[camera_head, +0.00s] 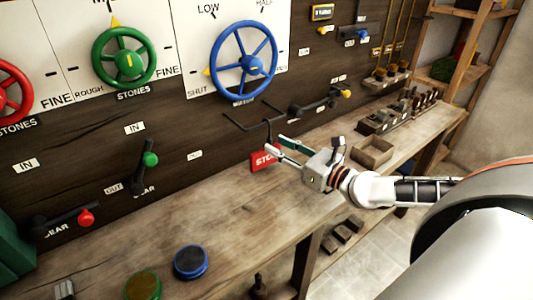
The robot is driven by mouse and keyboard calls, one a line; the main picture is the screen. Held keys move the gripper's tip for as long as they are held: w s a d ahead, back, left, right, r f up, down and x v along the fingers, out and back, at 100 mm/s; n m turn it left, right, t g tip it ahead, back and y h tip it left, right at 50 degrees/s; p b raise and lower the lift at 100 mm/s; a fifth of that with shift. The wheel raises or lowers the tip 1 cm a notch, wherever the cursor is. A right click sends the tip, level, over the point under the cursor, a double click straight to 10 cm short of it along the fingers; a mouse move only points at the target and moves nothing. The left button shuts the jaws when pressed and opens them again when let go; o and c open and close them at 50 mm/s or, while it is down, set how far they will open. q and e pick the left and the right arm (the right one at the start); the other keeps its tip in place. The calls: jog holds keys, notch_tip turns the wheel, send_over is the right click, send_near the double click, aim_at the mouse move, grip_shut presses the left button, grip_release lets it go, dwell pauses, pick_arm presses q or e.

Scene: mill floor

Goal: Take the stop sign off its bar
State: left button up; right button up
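The red stop sign (260,161) hangs low against the dark panel, just above the bench top. Its right part is hidden behind a finger of my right gripper, so only the first letters show. Above it a dark bar (245,127) with bent ends stands out from the panel. My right gripper (275,144) comes in from the right, with its two fingers apart at the sign's upper right, below the bar. I cannot tell whether a finger touches the sign. My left gripper is not in view.
A blue handwheel (244,62) and a green one (124,54) are on the panel above. A lever (320,104) sits to the right of the bar.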

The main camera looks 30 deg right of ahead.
aim_at(270, 140)
jog(key=shift+p+x, duration=0.5)
jog(key=shift+x, duration=1.55)
jog(key=shift+r, duration=0.1)
grip_shut()
